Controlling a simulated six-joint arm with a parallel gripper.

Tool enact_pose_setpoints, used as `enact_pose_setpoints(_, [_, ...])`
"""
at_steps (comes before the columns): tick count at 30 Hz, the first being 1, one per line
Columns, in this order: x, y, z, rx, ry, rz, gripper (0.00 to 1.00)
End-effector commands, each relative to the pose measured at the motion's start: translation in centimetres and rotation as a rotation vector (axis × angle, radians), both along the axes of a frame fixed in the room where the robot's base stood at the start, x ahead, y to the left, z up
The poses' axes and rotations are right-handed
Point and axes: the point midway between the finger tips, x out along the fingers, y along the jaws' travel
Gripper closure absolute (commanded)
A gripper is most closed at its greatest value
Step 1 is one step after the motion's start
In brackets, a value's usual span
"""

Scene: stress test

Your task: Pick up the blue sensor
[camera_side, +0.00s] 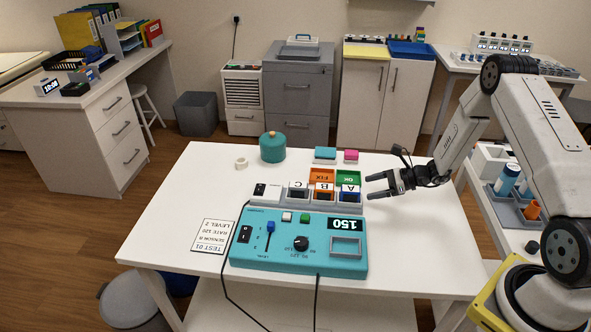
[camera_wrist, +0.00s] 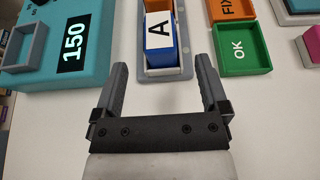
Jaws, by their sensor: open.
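The blue sensor (camera_side: 349,196) stands in the right end slot of a grey holder (camera_side: 266,201). Its white top carries a black letter A. In the wrist view the blue sensor (camera_wrist: 161,57) is straight ahead, between the lines of the two fingers. My gripper (camera_side: 370,186) is open and empty, just right of the sensor and apart from it. In the wrist view my gripper's (camera_wrist: 161,66) fingers point toward the holder's near end. An orange sensor marked B (camera_side: 323,195) and a sensor marked C (camera_side: 298,192) stand left of the blue one.
A teal test box (camera_side: 270,255) reading 150 lies in front of the holder. An orange FIX tray (camera_side: 322,175) and a green OK tray (camera_side: 348,178) stand close behind it. A teal jar (camera_side: 272,148) stands farther back. The white table (camera_side: 420,240) is clear at right.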

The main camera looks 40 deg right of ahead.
Motion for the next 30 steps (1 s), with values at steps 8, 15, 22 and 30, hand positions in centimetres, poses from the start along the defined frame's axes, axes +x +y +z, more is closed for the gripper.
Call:
enact_pose_setpoints(8, [0.3,0.1,-0.2,0.005,-0.002,-0.007,0.06])
enact_pose_setpoints(15, [1.5,1.4,-0.9,0.004,-0.002,-0.006,0.06])
enact_pose_setpoints(22, [1.8,1.6,-1.0,0.003,-0.002,-0.007,0.06])
enact_pose_setpoints(30, [2.9,3.0,-1.8,0.004,-0.001,-0.003,0.06])
